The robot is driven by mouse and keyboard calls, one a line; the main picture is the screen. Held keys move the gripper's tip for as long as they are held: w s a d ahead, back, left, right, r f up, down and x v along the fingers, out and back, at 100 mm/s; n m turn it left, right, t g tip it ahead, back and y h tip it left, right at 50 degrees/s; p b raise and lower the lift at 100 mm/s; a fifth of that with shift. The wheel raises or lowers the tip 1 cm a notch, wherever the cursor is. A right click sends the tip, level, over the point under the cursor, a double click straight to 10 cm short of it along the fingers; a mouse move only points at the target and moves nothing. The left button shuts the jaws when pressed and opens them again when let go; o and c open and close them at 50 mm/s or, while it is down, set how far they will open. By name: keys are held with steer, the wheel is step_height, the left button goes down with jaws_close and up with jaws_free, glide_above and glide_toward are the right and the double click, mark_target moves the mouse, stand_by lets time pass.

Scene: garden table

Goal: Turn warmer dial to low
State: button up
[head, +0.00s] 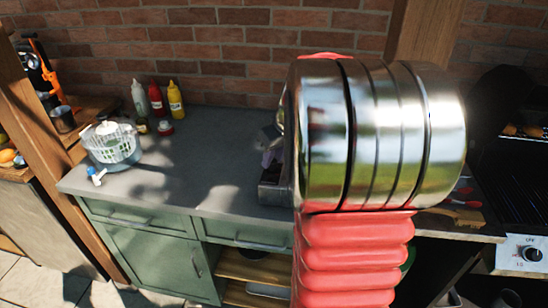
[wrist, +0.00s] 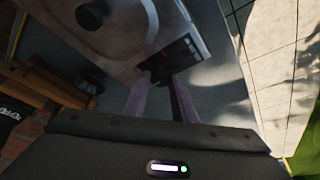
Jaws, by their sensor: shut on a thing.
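The warmer (wrist: 140,58) is a light metal unit in the wrist view, with a dark label panel (wrist: 188,50) on its edge. Its dark dial (wrist: 157,68) sits beside that label, between the fingertips of my gripper (wrist: 158,82). The fingers are shut on the dial; its pointer and setting are too dark to read. In the head view my arm hides most of the warmer (head: 270,196), and only its left edge shows on the grey counter.
A salad spinner (head: 112,142) stands on the counter's left, with sauce bottles (head: 157,98) behind it. A grill (head: 515,175) with its own knob (head: 531,254) is at the right. The middle of the counter (head: 205,160) is clear.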

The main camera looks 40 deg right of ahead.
steer(key=shift+m, duration=0.5)
steer(key=shift+w+a+m+g+h, duration=0.15)
steer(key=shift+m+h, duration=0.4)
steer(key=shift+m, duration=0.7)
steer(key=shift+a+m+g+h, duration=0.1)
steer(key=shift+m+g+h, duration=0.3)
steer(key=shift+m, duration=0.85)
steer(key=shift+w+a+m+g+h, duration=0.1)
steer(key=shift+m+g+h, duration=0.3)
steer(key=shift+m, duration=0.9)
steer(key=shift+w+m+g+h, duration=0.1)
steer(key=shift+m+g+h, duration=0.2)
steer(key=shift+m, duration=1)
steer(key=o, duration=1)
steer(key=shift+s, duration=0.1)
steer(key=v, duration=1.3)
steer(key=shift+a+r, duration=0.25)
